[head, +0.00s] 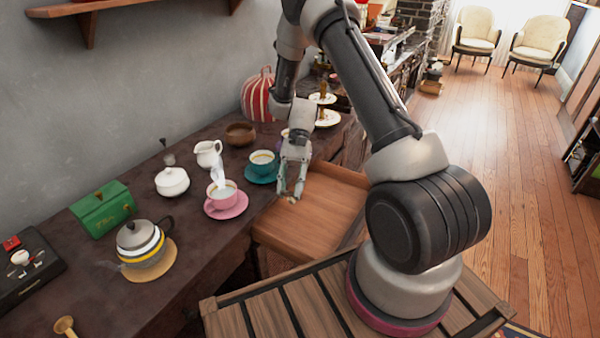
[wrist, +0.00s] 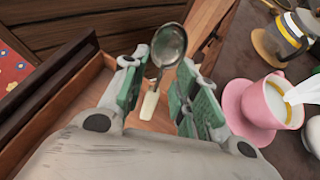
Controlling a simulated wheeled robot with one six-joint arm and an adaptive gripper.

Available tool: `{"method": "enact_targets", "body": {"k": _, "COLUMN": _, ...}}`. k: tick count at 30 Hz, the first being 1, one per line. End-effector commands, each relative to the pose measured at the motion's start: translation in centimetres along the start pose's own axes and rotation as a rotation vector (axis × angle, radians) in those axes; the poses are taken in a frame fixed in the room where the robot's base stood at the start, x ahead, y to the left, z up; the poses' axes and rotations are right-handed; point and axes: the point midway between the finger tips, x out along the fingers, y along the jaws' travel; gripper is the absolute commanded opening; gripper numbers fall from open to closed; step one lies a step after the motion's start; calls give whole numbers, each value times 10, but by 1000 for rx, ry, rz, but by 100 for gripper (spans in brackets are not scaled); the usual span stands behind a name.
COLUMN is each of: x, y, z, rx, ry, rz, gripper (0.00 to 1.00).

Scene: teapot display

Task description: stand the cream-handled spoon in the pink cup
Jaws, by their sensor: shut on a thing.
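The cream-handled spoon (wrist: 151,104) is between the fingers of my gripper (wrist: 165,66) in the wrist view, with its metal bowl toward the top of the picture. My gripper is shut on it. In the head view my gripper (head: 291,190) hangs over the open drawer, right of the pink cup (head: 222,192); the spoon is too small to make out clearly there. The pink cup stands upright on a pink saucer (head: 239,209), with pale liquid and a white wisp above it. It also shows at the right of the wrist view (wrist: 262,104).
The open wooden drawer (head: 320,213) juts from the dark counter (head: 215,268). A teal cup (head: 262,162) stands behind the pink one. A white sugar bowl (head: 172,182), white jug (head: 207,153), green box (head: 103,209) and striped teapot (head: 140,245) stand to the left.

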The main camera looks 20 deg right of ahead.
Motion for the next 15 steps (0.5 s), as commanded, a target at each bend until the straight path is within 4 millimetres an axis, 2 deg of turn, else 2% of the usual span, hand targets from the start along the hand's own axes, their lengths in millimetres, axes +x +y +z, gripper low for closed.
{"method": "enact_targets", "body": {"k": 3, "x": 26, "y": -11, "z": 27, "rx": 99, "ry": -112, "rz": -156, "gripper": 12}}
{"method": "enact_targets", "body": {"k": 8, "x": 41, "y": -51, "z": 69, "rx": 207, "ry": -253, "rz": -403, "gripper": 12}}
{"method": "enact_targets", "body": {"k": 11, "x": 33, "y": -84, "z": 94, "rx": 260, "ry": -337, "rz": -574, "gripper": 12}}
{"method": "enact_targets", "body": {"k": 15, "x": 1, "y": -128, "z": 118, "rx": 309, "ry": -430, "rz": -807, "gripper": 12}}
